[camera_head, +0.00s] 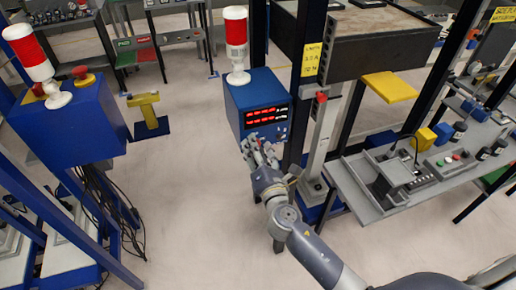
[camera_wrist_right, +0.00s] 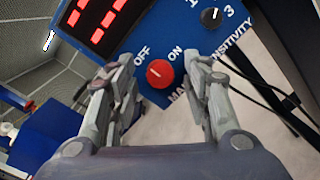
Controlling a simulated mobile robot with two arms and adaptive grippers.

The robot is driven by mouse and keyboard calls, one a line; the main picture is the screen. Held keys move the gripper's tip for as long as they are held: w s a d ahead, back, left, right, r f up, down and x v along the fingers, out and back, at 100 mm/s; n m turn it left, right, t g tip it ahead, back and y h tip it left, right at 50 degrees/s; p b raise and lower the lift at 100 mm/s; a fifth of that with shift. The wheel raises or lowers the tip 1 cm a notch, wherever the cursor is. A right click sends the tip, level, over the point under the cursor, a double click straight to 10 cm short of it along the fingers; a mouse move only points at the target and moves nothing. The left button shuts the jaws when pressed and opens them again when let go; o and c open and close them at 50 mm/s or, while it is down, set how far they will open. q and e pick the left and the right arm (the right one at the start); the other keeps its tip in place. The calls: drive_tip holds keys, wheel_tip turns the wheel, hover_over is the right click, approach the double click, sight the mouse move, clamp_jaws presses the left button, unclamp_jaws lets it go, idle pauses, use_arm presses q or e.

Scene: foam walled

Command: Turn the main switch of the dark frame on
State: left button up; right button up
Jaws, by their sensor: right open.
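The blue control box (camera_head: 250,93) with red digit displays stands beside the dark upright frame (camera_head: 291,140) in the head view. Its main switch is a red round knob (camera_wrist_right: 160,74) on the lower panel in the right wrist view, between the words OFF and ON. The knob's white mark points up-left, toward OFF. My right gripper (camera_head: 259,153) is in front of the box's lower face. In the wrist view its open fingers (camera_wrist_right: 159,83) stand on either side of the knob, apart from it. My left gripper is not in view.
A black sensitivity knob (camera_wrist_right: 211,17) sits near the switch. A red and white beacon (camera_head: 236,42) stands on the box. Another blue box (camera_head: 72,130) is at the left. A grey workbench (camera_head: 365,205) is at the right. The floor between is mostly clear.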

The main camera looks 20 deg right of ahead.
clamp_jaws()
drive_tip(key=shift+m, duration=0.3)
drive_tip(key=shift+d+m+g+y+p, duration=0.1)
drive_tip(key=shift+m+g+y+p, duration=0.25)
drive_tip(key=shift+m, duration=3.7)
drive_tip(key=shift+d+m+g+y+p, duration=0.15)
drive_tip(key=shift+m+y+p, duration=0.3)
drive_tip(key=shift+m, duration=3.6)
drive_tip(key=shift+a, duration=0.1)
unclamp_jaws()
